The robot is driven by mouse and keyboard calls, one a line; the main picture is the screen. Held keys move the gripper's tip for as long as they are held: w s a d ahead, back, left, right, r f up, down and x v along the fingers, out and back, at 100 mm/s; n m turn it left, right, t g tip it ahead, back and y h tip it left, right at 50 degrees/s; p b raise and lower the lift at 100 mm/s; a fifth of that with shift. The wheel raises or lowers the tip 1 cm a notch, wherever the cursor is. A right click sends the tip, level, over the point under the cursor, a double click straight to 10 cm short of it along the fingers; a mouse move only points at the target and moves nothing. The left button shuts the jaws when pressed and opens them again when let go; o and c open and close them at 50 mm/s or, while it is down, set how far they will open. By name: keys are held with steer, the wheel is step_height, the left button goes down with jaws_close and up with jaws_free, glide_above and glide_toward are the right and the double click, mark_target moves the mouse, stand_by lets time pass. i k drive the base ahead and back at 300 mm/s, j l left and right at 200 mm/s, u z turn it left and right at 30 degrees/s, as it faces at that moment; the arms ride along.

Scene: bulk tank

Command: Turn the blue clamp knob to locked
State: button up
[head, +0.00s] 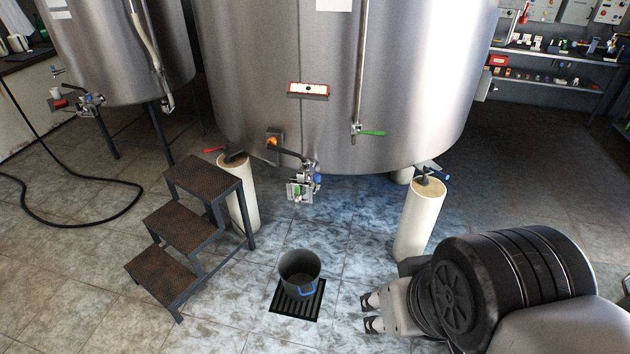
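A small blue knob (317,178) shows on the right side of the outlet valve assembly (300,188) under the front of the big steel tank (290,50). It is too small to tell which way it is turned. The assembly also has a green part at its lower front. My gripper (368,312) is low at the lower right of the picture, pointing left. Its two fingers are apart with nothing seen between them. It is well below and to the right of the knob, apart from the tank.
A dark bucket (299,268) with a blue handle stands on a black floor grate (297,303), left of my gripper. Brown metal steps (187,229) stand at left. Pale tank legs (418,222) flank the valve. A black hose (85,222) lies at far left.

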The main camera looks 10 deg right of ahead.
mark_target(316, 177)
steer(key=i+j+z, duration=0.1)
steer(key=i+j, duration=0.7)
steer(key=i, duration=0.2)
steer(key=i+j+z, duration=0.1)
steer(key=i+j, duration=0.75)
steer(key=i, duration=0.15)
